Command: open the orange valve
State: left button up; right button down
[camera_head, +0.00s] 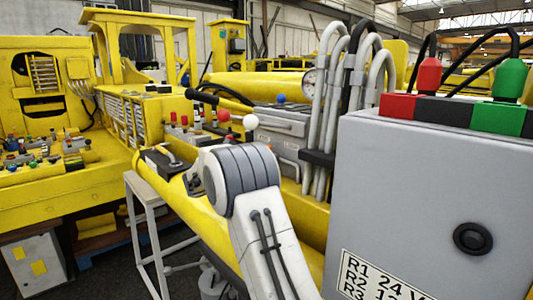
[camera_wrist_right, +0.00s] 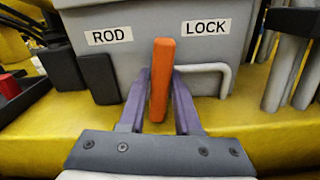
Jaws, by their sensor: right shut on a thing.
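The orange valve handle (camera_wrist_right: 160,105) stands nearly upright in the right wrist view, in front of a grey box with a ROD label (camera_wrist_right: 109,35) on the left and a LOCK label (camera_wrist_right: 206,27) on the right. My right gripper (camera_wrist_right: 161,75) has its two purple fingers on either side of the handle and is shut on it. In the head view a white and grey arm link of mine fills the lower middle, and neither the right gripper nor the orange handle can be made out. My left gripper is in no view.
The grey box sits on a yellow beam (camera_wrist_right: 260,130). A bent grey rod (camera_wrist_right: 222,70) is right of the handle. In the head view a grey cabinet (camera_head: 400,190) stands close on the right, beside grey hoses (camera_head: 322,110). Yellow machinery is on the left.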

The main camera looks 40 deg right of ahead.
jog(key=shift+n+p, duration=0.8)
jog(key=shift+n, duration=0.3)
jog(key=shift+f, duration=0.1)
jog(key=c, duration=0.7)
grip_release()
jog(key=shift+a, duration=0.1)
jog(key=a+b, duration=0.1)
jog(key=a, duration=0.2)
jog(key=a+b, duration=0.1)
jog(key=a, duration=0.3)
jog(key=a+b, duration=0.1)
jog(key=a, duration=0.2)
jog(key=shift+s+a, duration=0.15)
jog(key=shift+s, duration=0.25)
